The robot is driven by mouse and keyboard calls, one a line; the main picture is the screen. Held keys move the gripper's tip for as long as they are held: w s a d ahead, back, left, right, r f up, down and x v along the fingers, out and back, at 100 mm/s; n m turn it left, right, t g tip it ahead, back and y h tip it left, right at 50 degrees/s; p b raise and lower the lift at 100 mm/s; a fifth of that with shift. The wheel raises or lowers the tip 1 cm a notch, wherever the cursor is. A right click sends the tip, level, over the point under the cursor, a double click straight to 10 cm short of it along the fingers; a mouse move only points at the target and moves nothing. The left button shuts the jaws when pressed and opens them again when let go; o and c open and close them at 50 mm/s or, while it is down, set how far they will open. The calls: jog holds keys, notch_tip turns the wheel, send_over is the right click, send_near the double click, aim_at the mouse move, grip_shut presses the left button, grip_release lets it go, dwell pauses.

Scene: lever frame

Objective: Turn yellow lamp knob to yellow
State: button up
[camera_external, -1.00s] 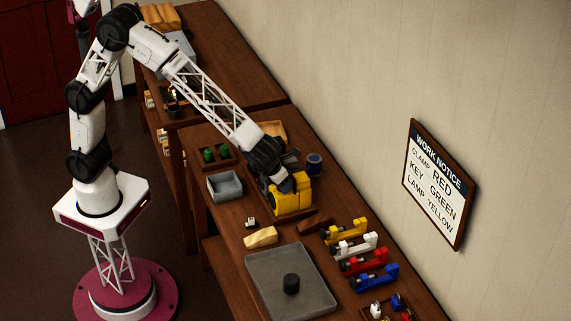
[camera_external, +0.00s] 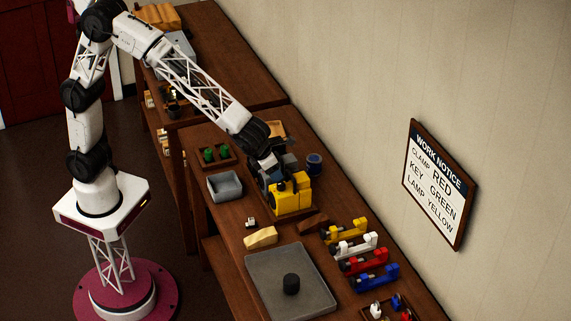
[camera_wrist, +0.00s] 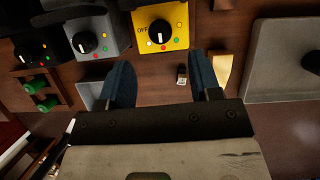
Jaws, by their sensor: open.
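The yellow lamp box (camera_external: 288,195) stands on the workbench and also shows at the top of the wrist view (camera_wrist: 178,18). Its black knob (camera_wrist: 160,31) faces my gripper, with an OFF mark on its left and small coloured dots below and beside it. The knob's white mark seems to point down toward the dots; which dot it meets is too small to tell. My gripper (camera_wrist: 161,62) is open and empty, its two blue fingers apart below the box and clear of the knob. In the external view my gripper (camera_external: 267,168) is just beside and above the yellow box.
A grey knob box (camera_wrist: 90,35) and a black knob box (camera_wrist: 32,48) stand left of the yellow one. A small grey bin (camera_external: 225,186), a grey tray (camera_external: 270,268) and several coloured clamps (camera_external: 345,232) are on the bench. The wall notice (camera_external: 437,190) reads LAMP YELLOW.

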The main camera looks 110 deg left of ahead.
jog(key=s+r+n+g+y, duration=0.1)
jog(key=s+r+n+y, duration=0.1)
jog(key=s+n, duration=0.5)
jog(key=s+r+n+g+y, duration=0.1)
jog(key=s+n+y, duration=0.3)
jog(key=s, duration=1.5)
jog(key=shift+s+r+n+g+y, duration=0.25)
jog(key=shift+r+n+g+y, duration=0.2)
jog(key=shift+n, duration=1.75)
jog(key=shift+w, duration=0.15)
jog(key=m+t+h, duration=0.2)
jog(key=m+h, duration=0.4)
jog(key=m, duration=0.7)
send_near(280, 184)
jog(key=shift+x, duration=0.75)
jog(key=shift+a+f, duration=0.1)
jog(key=shift+a, duration=0.05)
jog(key=shift+h, duration=0.25)
jog(key=shift+x, duration=3.8)
